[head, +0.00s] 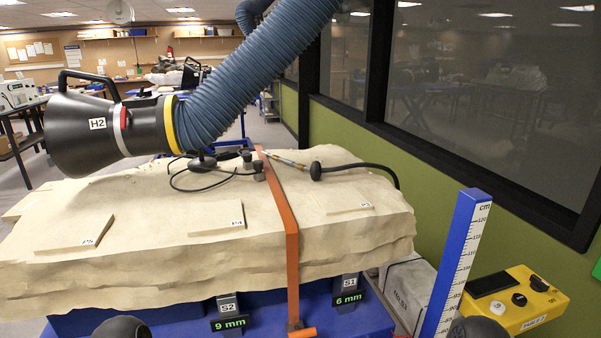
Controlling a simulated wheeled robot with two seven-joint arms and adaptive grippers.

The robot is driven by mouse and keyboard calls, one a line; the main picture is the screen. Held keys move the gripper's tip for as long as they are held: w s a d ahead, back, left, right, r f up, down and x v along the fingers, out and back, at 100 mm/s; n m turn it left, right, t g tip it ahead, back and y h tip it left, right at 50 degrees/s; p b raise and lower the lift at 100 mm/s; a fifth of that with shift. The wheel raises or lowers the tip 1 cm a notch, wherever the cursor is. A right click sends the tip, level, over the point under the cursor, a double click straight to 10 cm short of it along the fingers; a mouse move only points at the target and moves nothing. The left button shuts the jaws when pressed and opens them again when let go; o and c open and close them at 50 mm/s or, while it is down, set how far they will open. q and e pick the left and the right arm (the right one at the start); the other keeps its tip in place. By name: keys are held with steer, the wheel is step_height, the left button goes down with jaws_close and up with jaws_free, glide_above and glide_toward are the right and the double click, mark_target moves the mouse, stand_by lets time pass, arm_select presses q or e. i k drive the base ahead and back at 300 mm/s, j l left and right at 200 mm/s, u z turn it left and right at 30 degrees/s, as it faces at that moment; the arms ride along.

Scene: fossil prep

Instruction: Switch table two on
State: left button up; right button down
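A yellow control box (552,299) is at the lower right, next to the green wall. Its small white front label seems to read "TABLE 2", though the print is small. On its top are a dark, blank panel (490,285), a black round knob (539,283), a smaller dark button (519,299) and a white button or knob (497,308). I cannot tell from these whether the table is on. Two dark rounded parts of my own arms show at the bottom edge, one left and one right of centre. Neither gripper's fingers are in view.
A blue post with a cm scale (462,255) stands just left of the box. A large plaster-like block (150,250), strapped in orange (289,225), fills the middle on a blue table. A black hood "H2" (85,130) on a blue hose (240,75) hangs over it.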

mark_target(538, 284)
steer(key=z, duration=1.5)
